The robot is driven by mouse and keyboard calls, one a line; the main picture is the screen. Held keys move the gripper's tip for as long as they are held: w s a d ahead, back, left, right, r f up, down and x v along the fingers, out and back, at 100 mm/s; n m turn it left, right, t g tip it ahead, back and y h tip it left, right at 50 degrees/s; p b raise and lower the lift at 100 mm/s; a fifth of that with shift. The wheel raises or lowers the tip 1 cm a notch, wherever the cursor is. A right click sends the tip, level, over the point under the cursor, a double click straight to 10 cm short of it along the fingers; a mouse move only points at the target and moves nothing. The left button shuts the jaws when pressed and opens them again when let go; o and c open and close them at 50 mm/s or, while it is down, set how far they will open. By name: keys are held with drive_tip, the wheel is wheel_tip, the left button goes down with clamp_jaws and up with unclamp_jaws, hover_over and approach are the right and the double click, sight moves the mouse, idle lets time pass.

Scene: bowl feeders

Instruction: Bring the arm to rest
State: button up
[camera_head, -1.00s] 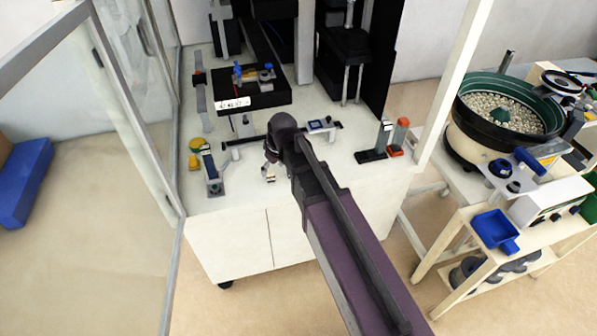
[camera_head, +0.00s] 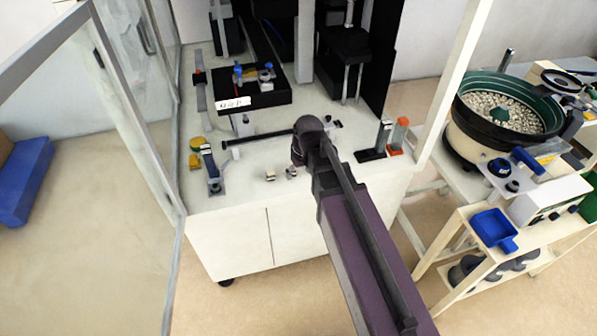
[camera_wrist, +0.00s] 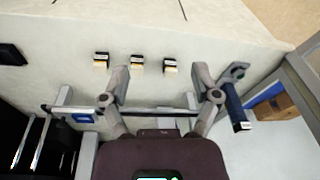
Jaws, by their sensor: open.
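My arm (camera_head: 365,235) reaches from the lower right over the white workbench (camera_head: 235,235), with its wrist end (camera_head: 308,140) above the bench top. My gripper (camera_wrist: 160,76) is open in the wrist view, its two fingers spread wide with nothing between the tips. In the head view the fingers are mostly hidden by the wrist. Several small dark-and-pale blocks lie on the bench top beyond the fingers, among them a left block (camera_wrist: 101,60), a middle block (camera_wrist: 137,62) and a right block (camera_wrist: 170,65).
A blue-topped fixture (camera_head: 211,168) stands left of the wrist, and a black press block (camera_head: 250,95) sits behind. Grey and orange posts (camera_head: 398,137) stand at right. A glass door (camera_head: 130,110) bounds the left. A bowl feeder (camera_head: 500,120) stands further right.

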drive_tip(key=s+d+m, duration=0.2)
drive_tip(key=s+d, duration=0.2)
drive_tip(key=d, duration=0.3)
drive_tip(key=s+d+r+m+g+h+p, duration=0.1)
drive_tip(key=s+d+m, duration=0.2)
drive_tip(key=s+d, duration=0.2)
drive_tip(key=shift+s+d+r+m+p, duration=0.2)
drive_tip(key=shift+d+m+p, duration=0.1)
drive_tip(key=shift+d, duration=0.8)
drive_tip(key=shift+w, duration=0.1)
drive_tip(key=c, duration=0.3)
